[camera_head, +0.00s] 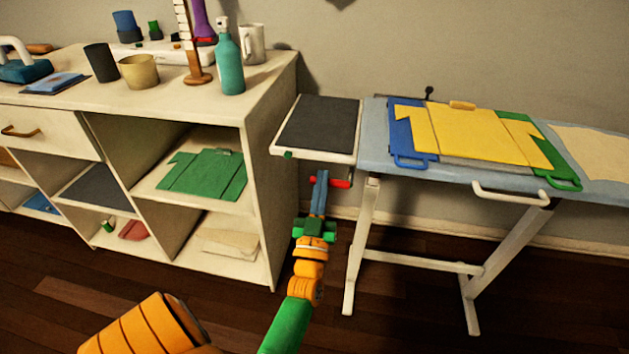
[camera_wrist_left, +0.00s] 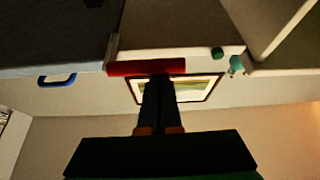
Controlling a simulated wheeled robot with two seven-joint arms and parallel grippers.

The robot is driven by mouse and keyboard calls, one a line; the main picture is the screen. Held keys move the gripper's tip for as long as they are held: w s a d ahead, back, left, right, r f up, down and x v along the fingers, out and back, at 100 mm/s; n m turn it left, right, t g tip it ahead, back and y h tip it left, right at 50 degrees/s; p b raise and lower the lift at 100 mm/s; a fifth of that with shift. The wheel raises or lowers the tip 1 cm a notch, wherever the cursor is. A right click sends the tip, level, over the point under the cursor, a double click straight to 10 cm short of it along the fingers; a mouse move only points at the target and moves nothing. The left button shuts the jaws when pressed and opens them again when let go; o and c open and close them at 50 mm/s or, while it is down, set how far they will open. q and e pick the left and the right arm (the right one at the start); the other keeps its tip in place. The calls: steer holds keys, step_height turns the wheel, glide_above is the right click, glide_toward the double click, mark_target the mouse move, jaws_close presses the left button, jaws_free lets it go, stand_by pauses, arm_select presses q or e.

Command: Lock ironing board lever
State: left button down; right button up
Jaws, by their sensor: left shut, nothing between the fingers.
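The ironing board (camera_head: 372,140) has a pale blue cover and white legs, with a dark rest plate (camera_head: 318,125) at its left end. A red lever (camera_head: 340,184) juts out below the board near the joint with that plate. It shows as a red bar in the left wrist view (camera_wrist_left: 147,67). My left gripper (camera_head: 321,176) is shut with nothing in it. Its blue fingers point up under the plate, and the tips overlap the lever in both views. I cannot tell whether they touch it. The tips' far side is hidden. My right gripper is not in view.
A white shelf unit (camera_head: 262,190) stands close to the left of my gripper, holding a teal bottle (camera_head: 229,65) and cups on top. A yellow shirt (camera_head: 465,130) lies on a folding board on the ironing board. A white handle (camera_head: 510,197) sits at the front edge.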

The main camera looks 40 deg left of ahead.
arm_select(q)
steer(key=r+p, duration=0.4)
steer(key=r, duration=0.1)
steer(key=shift+w+a, duration=0.3)
steer(key=shift+w, duration=0.05)
steer(key=v, duration=1)
steer(key=shift+s+f+b, duration=0.2)
steer(key=shift+f+b, duration=0.2)
steer(key=shift+f, duration=0.05)
